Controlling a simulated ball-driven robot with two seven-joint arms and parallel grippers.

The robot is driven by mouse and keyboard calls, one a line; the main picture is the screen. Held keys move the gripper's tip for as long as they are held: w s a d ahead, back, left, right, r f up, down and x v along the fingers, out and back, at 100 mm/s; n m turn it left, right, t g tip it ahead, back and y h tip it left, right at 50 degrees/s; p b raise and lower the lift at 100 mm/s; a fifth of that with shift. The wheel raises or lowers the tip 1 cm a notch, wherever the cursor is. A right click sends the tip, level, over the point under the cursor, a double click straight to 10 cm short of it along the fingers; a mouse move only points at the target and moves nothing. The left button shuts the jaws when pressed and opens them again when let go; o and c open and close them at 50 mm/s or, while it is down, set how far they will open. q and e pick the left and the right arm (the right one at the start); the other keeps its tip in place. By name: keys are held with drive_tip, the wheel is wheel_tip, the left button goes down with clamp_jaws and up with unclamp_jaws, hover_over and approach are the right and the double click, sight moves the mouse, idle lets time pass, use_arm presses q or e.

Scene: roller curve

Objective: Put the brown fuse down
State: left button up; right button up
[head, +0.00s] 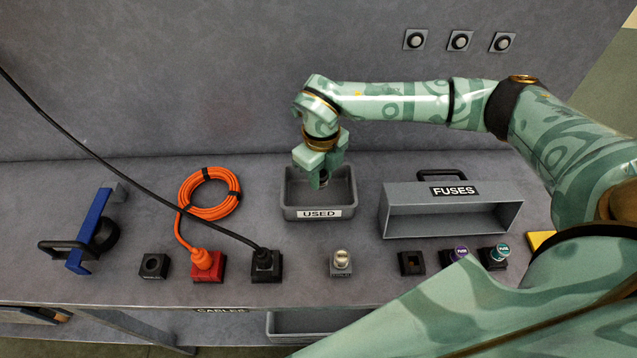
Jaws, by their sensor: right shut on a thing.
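My right gripper (321,180) reaches down into the grey tray labelled USED (318,213). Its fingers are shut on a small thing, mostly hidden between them. I take this to be the brown fuse, but its colour is not clear here. The fingertips are inside the outline of the tray. I cannot tell whether the held thing touches the tray floor. My left gripper is not in view.
A grey FUSES box (451,219) stands right of the tray. In front are a pale-topped socket (340,262), an empty-looking socket (411,263), and purple (459,253) and teal (498,253) fuses. An orange cable coil (209,212) lies left; a black cable crosses there.

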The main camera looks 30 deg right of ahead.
drive_tip(key=shift+w+a+f, duration=0.15)
drive_tip(key=shift+w+f, duration=0.1)
drive_tip(key=shift+f, duration=0.1)
wheel_tip(320, 180, down, 3)
drive_tip(key=shift+w+f, duration=0.1)
drive_tip(key=shift+f+b, duration=0.4)
drive_tip(key=shift+f, duration=0.1)
drive_tip(key=o, duration=1)
